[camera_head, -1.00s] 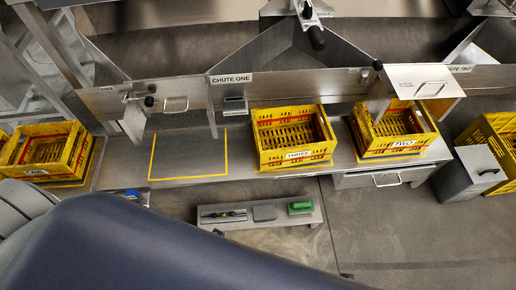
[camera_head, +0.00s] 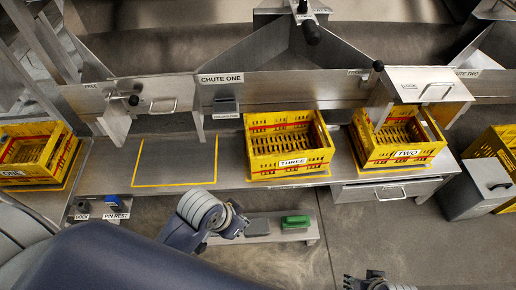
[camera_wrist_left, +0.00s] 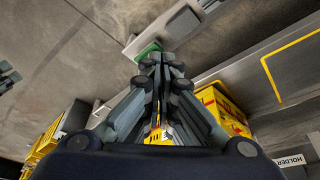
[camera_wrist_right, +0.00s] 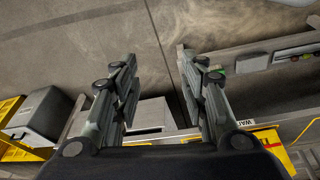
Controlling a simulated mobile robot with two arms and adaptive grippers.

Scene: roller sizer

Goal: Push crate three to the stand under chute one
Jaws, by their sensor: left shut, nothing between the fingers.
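Crate three (camera_head: 260,172), a yellow crate with red bands and a THREE label, stands upright on the steel bench. It is just right of the empty yellow-outlined stand (camera_head: 175,160) under the CHUTE ONE sign (camera_head: 221,78). My left gripper (camera_head: 236,220) is shut and empty in front of the bench, below and left of crate three, apart from it. It shows shut in the left wrist view (camera_wrist_left: 163,62), with a yellow crate (camera_wrist_left: 225,108) partly hidden behind its fingers. My right gripper (camera_head: 374,282) is at the bottom edge. The right wrist view shows it open and empty (camera_wrist_right: 158,62).
Crate two (camera_head: 372,156) stands close right of crate three, above a drawer (camera_head: 385,192). Crate one (camera_head: 35,155) is at the left end. A low shelf with a green block (camera_head: 295,222) lies in front. A grey bin (camera_head: 478,190) stands right. The outlined area is clear.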

